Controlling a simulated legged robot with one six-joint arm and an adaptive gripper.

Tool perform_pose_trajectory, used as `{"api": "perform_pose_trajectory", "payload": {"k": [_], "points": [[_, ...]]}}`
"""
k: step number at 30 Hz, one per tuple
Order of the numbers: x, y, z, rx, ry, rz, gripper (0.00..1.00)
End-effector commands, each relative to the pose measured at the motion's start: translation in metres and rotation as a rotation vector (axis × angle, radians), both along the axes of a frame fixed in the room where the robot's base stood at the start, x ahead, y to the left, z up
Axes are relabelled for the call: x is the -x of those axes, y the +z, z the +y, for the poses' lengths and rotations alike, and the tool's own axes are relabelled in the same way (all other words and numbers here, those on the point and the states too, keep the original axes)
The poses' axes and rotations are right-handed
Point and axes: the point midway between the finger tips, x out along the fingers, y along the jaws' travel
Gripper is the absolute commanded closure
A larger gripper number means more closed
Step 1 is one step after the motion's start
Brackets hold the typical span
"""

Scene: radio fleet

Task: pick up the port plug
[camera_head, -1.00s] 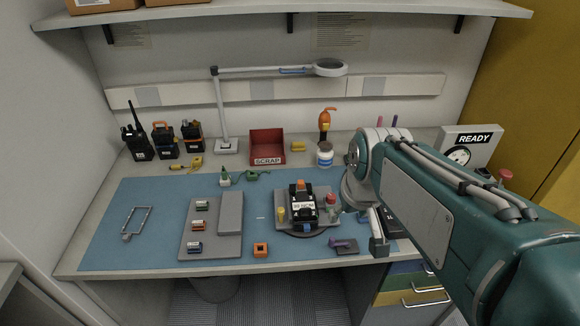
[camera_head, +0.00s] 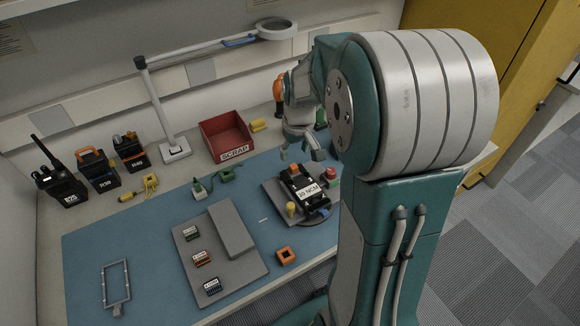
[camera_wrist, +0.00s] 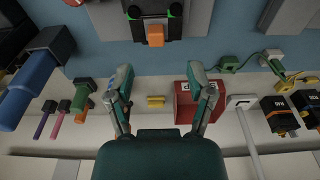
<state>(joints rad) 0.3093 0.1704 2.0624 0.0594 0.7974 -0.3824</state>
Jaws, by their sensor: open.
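No item is labelled as the port plug, and I cannot tell for certain which one it is. A small yellow block (camera_head: 259,125) lies on the grey back strip of the bench, right of the scrap bin. The yellow block also shows in the wrist view (camera_wrist: 156,101), in line with the gap between my fingers. An orange square piece with a dark opening (camera_head: 287,256) sits on the blue mat. My gripper (camera_head: 301,156) is open and empty above the bench, beyond the black radio unit (camera_head: 303,186). Both fingers show spread in the wrist view (camera_wrist: 158,80).
The red scrap bin (camera_head: 213,128) stands left of the yellow block. The magnifier lamp (camera_head: 160,100) rises left of the bin. Several radios (camera_head: 99,172) stand at the back left. A grey tray (camera_head: 193,217) lies on the blue mat (camera_head: 85,250). The mat's left side is mostly clear.

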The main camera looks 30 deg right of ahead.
Motion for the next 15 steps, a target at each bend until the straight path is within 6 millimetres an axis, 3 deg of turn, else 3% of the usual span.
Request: {"api": "perform_pose_trajectory", "payload": {"k": [15], "points": [[-0.01,-0.063,-0.005,0.001,0.0,0.003,0.31]]}}
